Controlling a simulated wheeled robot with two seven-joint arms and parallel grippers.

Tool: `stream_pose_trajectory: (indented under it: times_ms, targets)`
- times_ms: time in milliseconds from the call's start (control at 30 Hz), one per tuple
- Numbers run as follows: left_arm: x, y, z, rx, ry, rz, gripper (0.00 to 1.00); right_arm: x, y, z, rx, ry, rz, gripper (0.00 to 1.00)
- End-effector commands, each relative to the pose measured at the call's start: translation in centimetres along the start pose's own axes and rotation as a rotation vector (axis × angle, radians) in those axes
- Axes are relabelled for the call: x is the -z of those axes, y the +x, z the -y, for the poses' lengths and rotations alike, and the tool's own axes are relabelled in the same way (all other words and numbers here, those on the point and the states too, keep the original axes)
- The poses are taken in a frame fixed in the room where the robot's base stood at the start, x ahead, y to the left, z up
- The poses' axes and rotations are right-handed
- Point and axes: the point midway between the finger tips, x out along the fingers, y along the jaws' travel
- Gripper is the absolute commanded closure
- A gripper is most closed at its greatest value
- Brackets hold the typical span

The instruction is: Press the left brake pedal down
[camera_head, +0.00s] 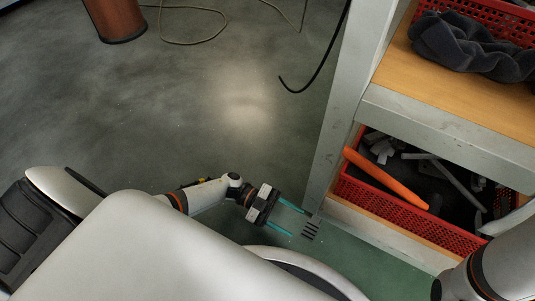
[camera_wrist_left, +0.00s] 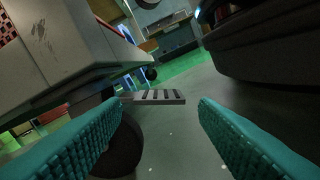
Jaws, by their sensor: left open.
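A small grey slotted brake pedal (camera_head: 311,228) sticks out at the foot of the cart's near upright, low over the green floor. In the left wrist view the pedal (camera_wrist_left: 160,97) lies ahead, between and beyond the fingers. My left gripper (camera_head: 298,223) is open, with its teal fingers pointing at the pedal and their tips just short of it. The fingers are empty in the left wrist view (camera_wrist_left: 160,112). Whether the tips touch the pedal cannot be told. My right arm (camera_head: 490,270) enters at the lower right, but its gripper is out of view.
The cart's grey upright (camera_head: 345,100) stands close beside my left gripper. A red crate (camera_head: 370,198) with an orange tool (camera_head: 385,178) and grey parts sits on the lower shelf. A dark wheel (camera_wrist_left: 118,150) shows near the left finger. Open grey floor (camera_head: 200,90) lies left.

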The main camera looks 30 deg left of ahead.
Motion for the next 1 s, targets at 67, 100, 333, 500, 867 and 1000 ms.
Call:
stream_pose_trajectory:
  times_ms: [67,100,333,500,867,1000]
  targets:
    - [-0.2,-1.9,-0.2,-0.001,-0.002,-0.005,0.45,0.3,0.8,0.2,0.000,0.000,0.000,0.64]
    - [-0.2,-2.8,-0.2,-0.001,-0.001,-0.005,0.45,0.4,1.1,0.2,0.000,0.000,0.000,0.64]
    - [0.0,-6.7,-0.1,-0.001,0.001,-0.002,0.45,0.5,1.5,0.3,0.000,0.000,0.000,0.64]
    - [0.0,-7.8,-0.1,-0.001,0.001,-0.001,0.45,0.5,1.5,0.3,0.000,0.000,0.000,0.64]
    - [0.0,-7.9,0.0,-0.001,0.002,0.000,0.45,0.5,1.5,0.3,0.000,0.000,0.001,0.64]
    - [0.0,-7.9,0.0,-0.001,0.002,0.000,0.45,0.5,1.5,0.3,0.000,0.000,0.001,0.64]
